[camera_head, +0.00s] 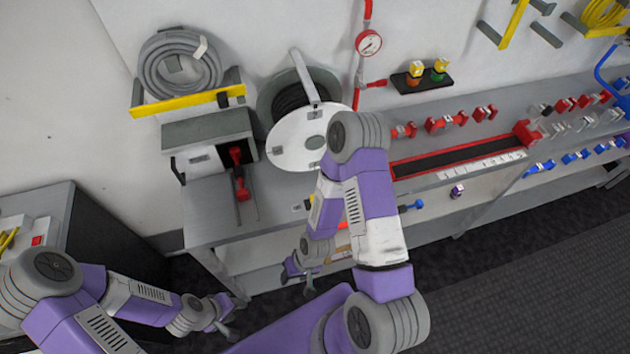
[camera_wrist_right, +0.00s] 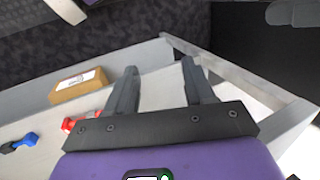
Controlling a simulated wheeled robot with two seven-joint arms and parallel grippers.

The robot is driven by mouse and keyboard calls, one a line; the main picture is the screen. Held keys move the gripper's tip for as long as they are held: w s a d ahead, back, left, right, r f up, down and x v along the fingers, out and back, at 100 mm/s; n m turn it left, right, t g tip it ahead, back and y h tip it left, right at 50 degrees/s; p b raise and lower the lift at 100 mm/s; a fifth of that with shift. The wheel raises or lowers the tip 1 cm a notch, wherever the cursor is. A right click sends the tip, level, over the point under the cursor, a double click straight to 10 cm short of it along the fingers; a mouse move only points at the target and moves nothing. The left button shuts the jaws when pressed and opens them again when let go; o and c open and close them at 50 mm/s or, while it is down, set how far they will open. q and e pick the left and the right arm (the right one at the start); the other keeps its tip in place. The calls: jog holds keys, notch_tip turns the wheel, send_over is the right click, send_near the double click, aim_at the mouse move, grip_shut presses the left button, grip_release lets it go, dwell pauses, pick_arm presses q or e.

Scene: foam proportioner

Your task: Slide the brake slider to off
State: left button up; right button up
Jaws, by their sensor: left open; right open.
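A red slider handle (camera_head: 241,184) stands on a dark slotted track (camera_head: 244,209) at the left end of the grey bench, beside the white reel disc (camera_head: 296,136). I take it for the brake slider; no on or off marking is legible. My right gripper (camera_head: 297,282) is open and empty, low in front of the bench, below and right of the slider. In the right wrist view its two fingers (camera_wrist_right: 160,85) are apart with nothing between them. My left gripper (camera_head: 229,318) is open and empty at the lower left, below the bench front, clear of the slider.
A grey box (camera_head: 207,130) stands behind the slider, under a coiled hose (camera_head: 180,65). My right arm crosses in front of the bench's middle. Red valves (camera_head: 446,121) line the bench to the right. A brown block (camera_wrist_right: 78,85) lies on the lower shelf.

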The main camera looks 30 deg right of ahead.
jog(key=w+d+r+h+p, duration=0.15)
jog(key=d+r+p, duration=0.25)
jog(key=r+p, duration=0.5)
jog(key=w+d+r, duration=0.2)
jog(key=w+d, duration=0.2)
jog(key=w+d+r+h, duration=0.1)
jog(key=w+d+r, duration=0.2)
jog(key=w, duration=0.2)
jog(key=w+d+r+h, duration=0.1)
jog(key=w+d+r, duration=0.1)
jog(key=w+d, duration=0.2)
jog(key=shift+w+d+r+h, duration=0.25)
jog(key=shift+w+d+r, duration=0.05)
jog(key=shift+w, duration=0.25)
jog(key=shift+d+f, duration=0.1)
notch_tip(320, 180, down, 7)
jog(key=shift+w, duration=0.1)
pick_arm(q)
notch_tip(320, 180, up, 10)
jog(key=shift+r, duration=0.25)
pick_arm(e)
jog(key=shift+c, duration=0.3)
grip_shut()
